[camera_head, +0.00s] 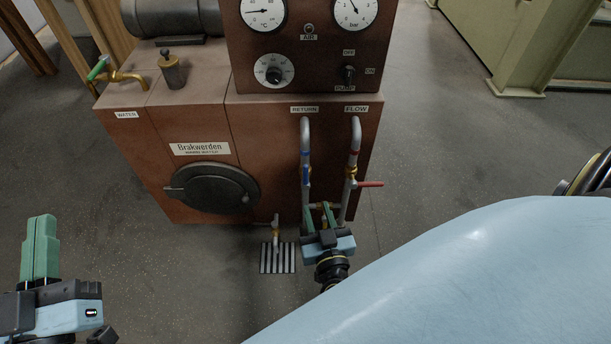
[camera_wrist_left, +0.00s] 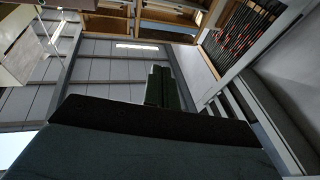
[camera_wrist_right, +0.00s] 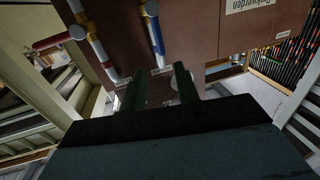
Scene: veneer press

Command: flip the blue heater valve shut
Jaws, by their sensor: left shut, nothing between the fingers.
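The brown heater (camera_head: 170,120) has a RETURN pipe (camera_head: 305,135) and a FLOW pipe (camera_head: 356,135) on its front. The blue valve lever (camera_head: 306,176) lies along the RETURN pipe; it also shows in the right wrist view (camera_wrist_right: 158,38). The red lever (camera_head: 370,184) on the FLOW pipe sticks out sideways, and appears in the right wrist view (camera_wrist_right: 50,41). My right gripper (camera_head: 320,212) is open and empty, low in front of the pipes, below the blue lever. Its fingers stand apart in the right wrist view (camera_wrist_right: 160,88). My left gripper (camera_head: 40,230) is shut and empty, away at the lower left.
A floor drain grate (camera_head: 278,258) lies below a small brass tap (camera_head: 275,230), beside my right gripper. A green-handled WATER tap (camera_head: 110,72) is at the heater's upper left. Gauges and switches fill the upper panel (camera_head: 305,60). The floor left of the grate is clear.

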